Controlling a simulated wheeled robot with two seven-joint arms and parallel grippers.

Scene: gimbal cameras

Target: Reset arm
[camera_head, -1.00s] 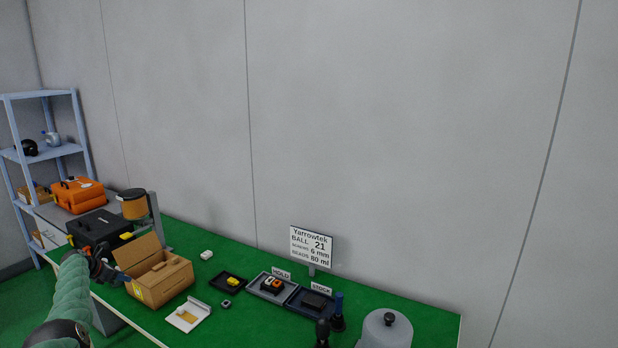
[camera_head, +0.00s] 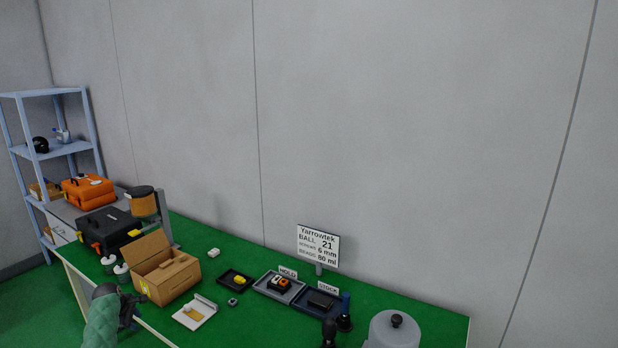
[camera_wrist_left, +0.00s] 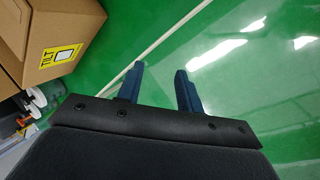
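My left gripper (camera_head: 134,309) is at the front left edge of the green table (camera_head: 240,326), below and in front of the open cardboard box (camera_head: 172,280). In the left wrist view its two blue fingers (camera_wrist_left: 159,86) are apart, with nothing between them and green floor or table surface beyond. The box (camera_wrist_left: 52,32) stands at the upper left there, apart from the fingers. My right gripper is not in view.
Black and orange cases (camera_head: 108,228) stand at the back left, near a grey shelf (camera_head: 48,150). Trays (camera_head: 279,287), a sign (camera_head: 318,246) and a grey domed cover (camera_head: 393,332) are to the right. A white-edged board (camera_head: 195,312) lies right of the box.

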